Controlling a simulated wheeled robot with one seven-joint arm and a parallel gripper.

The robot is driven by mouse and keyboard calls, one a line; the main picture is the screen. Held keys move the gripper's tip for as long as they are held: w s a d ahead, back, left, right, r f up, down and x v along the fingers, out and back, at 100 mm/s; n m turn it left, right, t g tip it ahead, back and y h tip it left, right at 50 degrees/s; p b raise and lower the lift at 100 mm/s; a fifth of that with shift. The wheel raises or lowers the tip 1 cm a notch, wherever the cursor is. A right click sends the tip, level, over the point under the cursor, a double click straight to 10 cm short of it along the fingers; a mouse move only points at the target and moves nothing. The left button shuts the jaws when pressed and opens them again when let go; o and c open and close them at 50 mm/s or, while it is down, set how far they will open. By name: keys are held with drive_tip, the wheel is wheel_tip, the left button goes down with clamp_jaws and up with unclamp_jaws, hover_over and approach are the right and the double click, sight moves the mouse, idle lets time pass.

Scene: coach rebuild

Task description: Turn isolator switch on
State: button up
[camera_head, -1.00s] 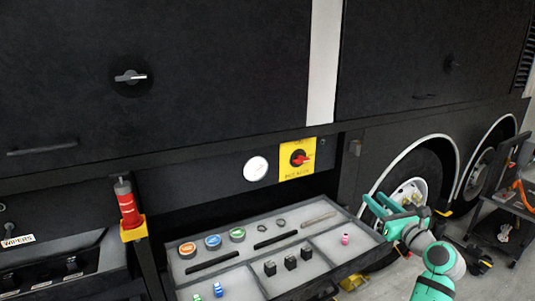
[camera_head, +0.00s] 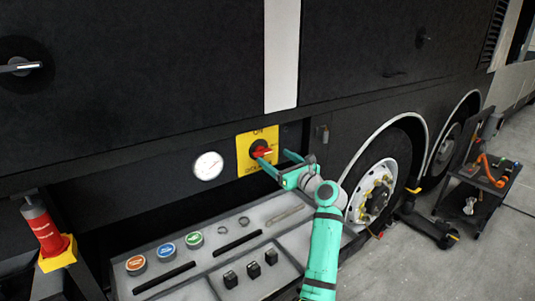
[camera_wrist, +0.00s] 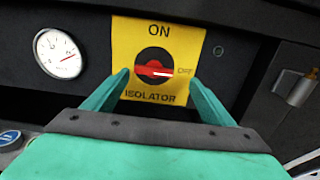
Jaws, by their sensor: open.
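The isolator switch is a red handle (camera_head: 262,152) on a black round base, fixed to a yellow plate (camera_head: 244,158) on the dark coach side. In the wrist view the red handle (camera_wrist: 153,70) lies roughly level, pointing right at the word OFF; ON is printed above it. My gripper (camera_head: 272,162) is in front of the plate. In the wrist view its green fingers (camera_wrist: 158,80) are open, one on each side below the handle. The fingers appear apart from the handle; the exact gap in depth cannot be told.
A white round gauge (camera_head: 208,166) sits left of the plate. A grey tray (camera_head: 225,242) with coloured caps and small black parts lies below. A small dark fitting (camera_head: 322,133) is right of the plate. A wheel (camera_head: 378,190) and a tool cart (camera_head: 482,182) stand further right.

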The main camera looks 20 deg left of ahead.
sight(265, 153)
drive_tip(key=a, duration=0.1)
drive_tip(key=w+a, duration=0.1)
drive_tip(key=a, duration=0.3)
drive_tip(key=shift+w+a, duration=0.15)
drive_tip(key=shift+w, duration=0.15)
drive_tip(key=shift+w+a, duration=0.15)
drive_tip(key=shift+w, duration=0.5)
